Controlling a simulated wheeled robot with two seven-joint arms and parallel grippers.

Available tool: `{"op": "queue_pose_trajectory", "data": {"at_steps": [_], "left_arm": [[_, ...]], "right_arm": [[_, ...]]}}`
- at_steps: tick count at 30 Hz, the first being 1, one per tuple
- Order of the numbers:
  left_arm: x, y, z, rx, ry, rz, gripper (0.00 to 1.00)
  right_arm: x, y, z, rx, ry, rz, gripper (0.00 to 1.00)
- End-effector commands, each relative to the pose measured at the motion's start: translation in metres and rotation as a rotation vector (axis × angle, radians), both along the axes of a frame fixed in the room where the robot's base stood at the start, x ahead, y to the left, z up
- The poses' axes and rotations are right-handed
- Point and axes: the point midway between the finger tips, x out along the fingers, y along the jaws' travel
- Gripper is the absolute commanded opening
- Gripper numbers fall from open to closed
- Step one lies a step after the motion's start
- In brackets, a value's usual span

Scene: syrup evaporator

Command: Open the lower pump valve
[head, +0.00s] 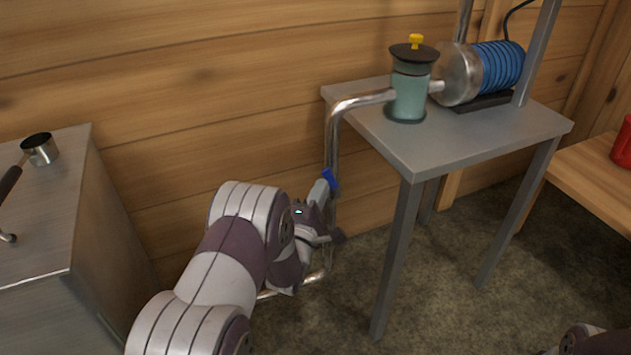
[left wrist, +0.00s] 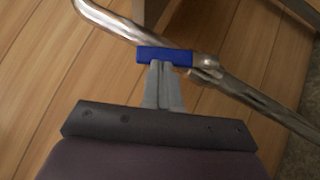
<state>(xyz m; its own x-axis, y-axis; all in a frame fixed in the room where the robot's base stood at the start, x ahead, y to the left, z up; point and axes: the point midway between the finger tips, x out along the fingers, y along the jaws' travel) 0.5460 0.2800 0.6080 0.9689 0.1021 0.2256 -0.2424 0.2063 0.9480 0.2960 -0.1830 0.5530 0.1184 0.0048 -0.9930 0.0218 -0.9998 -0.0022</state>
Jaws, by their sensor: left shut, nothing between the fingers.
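The lower pump valve has a blue handle (head: 330,179) on the metal pipe (head: 334,143) that drops from the pump beside the table. In the left wrist view the blue handle (left wrist: 164,55) lies across the picture, beside the valve body (left wrist: 207,66) on the pipe (left wrist: 255,97). My left gripper (head: 321,191) is shut and empty. Its fingertips (left wrist: 162,68) are at the near edge of the handle; I cannot tell whether they touch it. My arm hides part of the lower pipe in the head view. My right gripper is not in view.
A grey table (head: 452,151) holds the green pump housing (head: 409,95) and a blue-ribbed motor (head: 500,67). A metal cabinet (head: 45,215) with a small ladle (head: 39,149) stands at left. The plank wall (head: 180,100) is close behind the pipe.

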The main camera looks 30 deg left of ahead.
Motion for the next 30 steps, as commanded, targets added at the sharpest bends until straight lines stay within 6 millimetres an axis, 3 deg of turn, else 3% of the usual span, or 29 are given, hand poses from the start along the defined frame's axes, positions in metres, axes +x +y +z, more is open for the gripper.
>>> {"op": "queue_pose_trajectory", "data": {"at_steps": [1, 9, 30], "left_arm": [[0.001, -0.001, 0.011, 0.020, 0.025, 0.001, 0.00], [0.008, -0.007, 0.012, 0.098, 0.116, 0.001, 0.00], [0.012, -0.010, 0.014, 0.096, 0.112, 0.000, 0.00]], "right_arm": [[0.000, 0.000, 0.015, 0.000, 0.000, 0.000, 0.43], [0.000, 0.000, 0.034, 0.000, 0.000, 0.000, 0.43], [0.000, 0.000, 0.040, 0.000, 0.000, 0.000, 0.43]]}}
